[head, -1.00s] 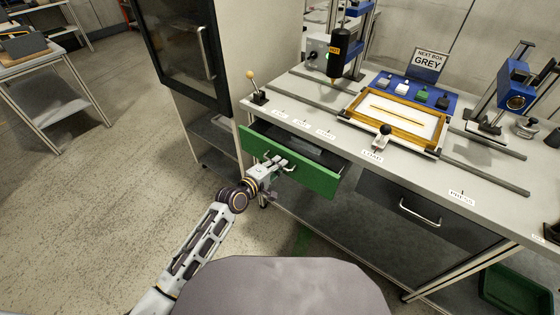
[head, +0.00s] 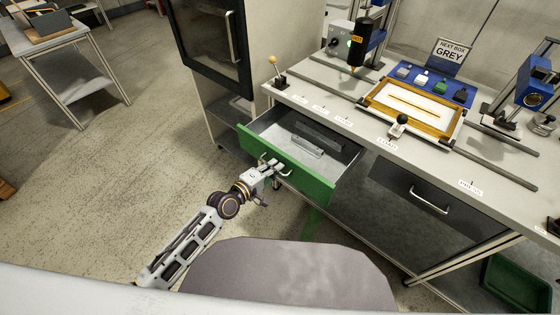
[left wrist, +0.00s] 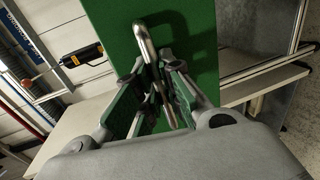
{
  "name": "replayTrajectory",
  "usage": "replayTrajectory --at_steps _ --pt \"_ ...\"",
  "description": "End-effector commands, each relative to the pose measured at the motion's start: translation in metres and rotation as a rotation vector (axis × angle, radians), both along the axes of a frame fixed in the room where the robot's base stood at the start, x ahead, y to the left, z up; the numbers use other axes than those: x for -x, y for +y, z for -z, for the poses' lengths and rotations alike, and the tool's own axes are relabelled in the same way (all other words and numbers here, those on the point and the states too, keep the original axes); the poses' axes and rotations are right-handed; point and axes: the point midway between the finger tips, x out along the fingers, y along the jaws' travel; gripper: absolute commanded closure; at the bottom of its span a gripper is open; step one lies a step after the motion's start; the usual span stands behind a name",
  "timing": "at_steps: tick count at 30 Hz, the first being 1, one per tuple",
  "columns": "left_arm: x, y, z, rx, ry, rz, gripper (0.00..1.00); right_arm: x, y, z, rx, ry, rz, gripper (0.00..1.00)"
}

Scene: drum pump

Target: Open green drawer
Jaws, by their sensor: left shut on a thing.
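The green drawer (head: 312,184) under the left part of the workbench is pulled well out, and its grey inside shows with a dark grey item and a lighter metal item lying in it. My left gripper (head: 273,168) is at the drawer's front, shut on its metal handle. In the left wrist view the fingers (left wrist: 152,100) close around the bar handle (left wrist: 145,45), with the green drawer front (left wrist: 190,50) behind. My right gripper is not in view.
A dark drawer (head: 410,190) with a metal handle is shut to the right. The workbench top (head: 345,125) carries a fixture tray (head: 415,110), a lever and a black-and-orange tool. A dark-doored cabinet (head: 210,45) stands left of the bench. Floor left of my arm is clear.

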Motion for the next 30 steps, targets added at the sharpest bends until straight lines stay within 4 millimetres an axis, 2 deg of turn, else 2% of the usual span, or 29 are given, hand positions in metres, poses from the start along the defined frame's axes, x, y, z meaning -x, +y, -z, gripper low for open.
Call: replayTrajectory --at_steps 8,19,20,25,30 --pt "0.014 0.009 0.001 -0.001 0.003 0.001 1.00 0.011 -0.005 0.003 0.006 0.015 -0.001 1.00" --pt "0.015 0.010 0.001 0.000 0.002 0.001 1.00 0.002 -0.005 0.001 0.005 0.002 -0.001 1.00" --pt "0.015 0.010 0.001 0.000 0.002 0.001 0.89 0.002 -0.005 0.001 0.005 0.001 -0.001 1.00" --pt "0.014 0.010 0.001 0.000 0.002 0.001 0.68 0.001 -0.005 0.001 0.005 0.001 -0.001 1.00" --pt "0.014 0.010 0.000 0.000 0.000 0.000 0.68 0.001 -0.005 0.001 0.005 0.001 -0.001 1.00"
